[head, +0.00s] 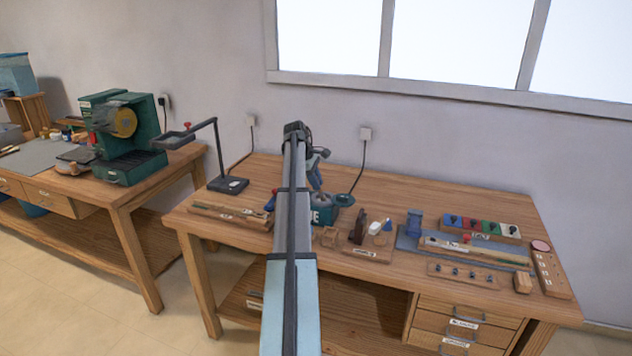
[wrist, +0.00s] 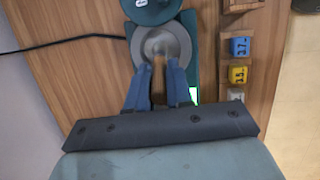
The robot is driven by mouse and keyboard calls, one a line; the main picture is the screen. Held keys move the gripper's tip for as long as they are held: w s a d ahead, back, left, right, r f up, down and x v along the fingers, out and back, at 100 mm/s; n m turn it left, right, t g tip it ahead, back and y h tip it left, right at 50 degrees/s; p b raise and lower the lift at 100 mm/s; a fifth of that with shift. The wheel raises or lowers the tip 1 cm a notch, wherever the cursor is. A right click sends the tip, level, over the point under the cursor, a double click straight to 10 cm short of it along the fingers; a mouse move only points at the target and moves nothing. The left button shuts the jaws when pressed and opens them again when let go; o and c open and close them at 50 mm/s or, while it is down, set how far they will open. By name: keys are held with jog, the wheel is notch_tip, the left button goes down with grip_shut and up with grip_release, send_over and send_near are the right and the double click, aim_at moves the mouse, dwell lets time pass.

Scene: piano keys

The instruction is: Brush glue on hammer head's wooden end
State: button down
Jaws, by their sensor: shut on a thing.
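In the wrist view, my gripper (wrist: 158,84) is shut on a slim wooden handle (wrist: 158,70), which looks like the brush. It stands over the round grey opening of the glue pot (wrist: 178,45); the brush's lower end is hidden or blurred there. In the head view, the teal pot base (head: 328,217) shows behind my arm, with letters ending in "UE", and my gripper (head: 316,183) is just above it. A round teal lid (head: 344,200) lies beside the pot. Right of the pot, a wooden stand (head: 368,250) holds small dark and white-tipped pieces; I cannot tell which is the hammer head.
A blue-grey mat (head: 408,240) with a wooden piece on it, a rack of coloured items (head: 480,228) and a peg board (head: 463,275) fill the bench's right. A lamp-like stand (head: 229,185) is at left. Small numbered blue (wrist: 240,46) and yellow (wrist: 240,75) blocks are near the pot.

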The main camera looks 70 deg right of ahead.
jog(key=shift+f, duration=0.4)
dwell(0.8)
jog(key=shift+r, duration=3.55)
